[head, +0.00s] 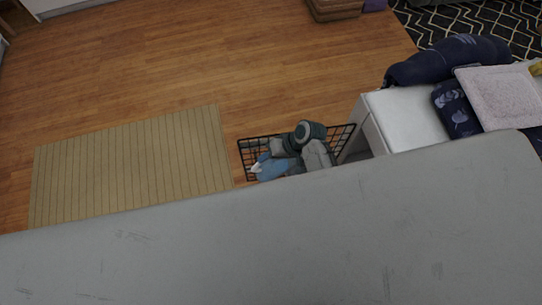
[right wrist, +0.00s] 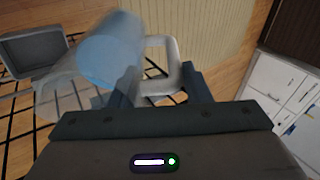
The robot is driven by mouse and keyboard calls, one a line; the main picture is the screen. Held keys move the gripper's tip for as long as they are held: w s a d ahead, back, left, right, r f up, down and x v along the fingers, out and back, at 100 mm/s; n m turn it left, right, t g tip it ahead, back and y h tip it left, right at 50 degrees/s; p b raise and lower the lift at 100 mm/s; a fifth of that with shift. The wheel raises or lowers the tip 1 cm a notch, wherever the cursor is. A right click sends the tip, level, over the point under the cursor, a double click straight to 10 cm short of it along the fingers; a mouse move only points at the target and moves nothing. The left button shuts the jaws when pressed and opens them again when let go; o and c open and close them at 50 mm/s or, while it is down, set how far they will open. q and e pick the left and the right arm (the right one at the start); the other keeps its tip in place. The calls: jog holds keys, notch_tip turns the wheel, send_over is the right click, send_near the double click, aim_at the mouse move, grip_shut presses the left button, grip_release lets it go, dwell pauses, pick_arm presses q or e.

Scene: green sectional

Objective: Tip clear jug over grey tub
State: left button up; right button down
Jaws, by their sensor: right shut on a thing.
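The clear jug (right wrist: 110,52) shows in the right wrist view as a bluish see-through cylinder, lying tilted, with a pale handle loop (right wrist: 161,68). In the head view it is a blue shape (head: 272,169) over the wire basket. My right gripper (right wrist: 160,88) is shut on the jug, near its handle; the exact contact is hard to see. A dark grey open box shape, which looks like the grey tub (right wrist: 34,48), is at the upper left of the right wrist view, beside the jug. I cannot make the tub out clearly in the head view. My left gripper is not in view.
A black wire basket (head: 244,158) is below my right arm. A large scuffed grey surface (head: 270,240) fills the head view's front. A striped beige rug (head: 130,160) lies left; the wooden floor (head: 210,60) behind is clear.

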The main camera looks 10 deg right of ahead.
pick_arm(q)
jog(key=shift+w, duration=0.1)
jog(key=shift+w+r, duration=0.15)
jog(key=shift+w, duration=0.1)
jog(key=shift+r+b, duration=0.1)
jog(key=shift+b, duration=0.2)
dwell(0.5)
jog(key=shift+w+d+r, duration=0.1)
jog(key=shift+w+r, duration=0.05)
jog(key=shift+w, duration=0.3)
pick_arm(e)
jog(key=shift+y, duration=0.3)
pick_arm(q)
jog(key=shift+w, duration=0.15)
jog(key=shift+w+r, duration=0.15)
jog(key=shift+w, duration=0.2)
pick_arm(e)
jog(key=shift+d, duration=0.1)
pick_arm(q)
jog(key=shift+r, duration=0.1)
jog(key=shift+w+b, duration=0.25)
jog(key=shift+b, duration=0.05)
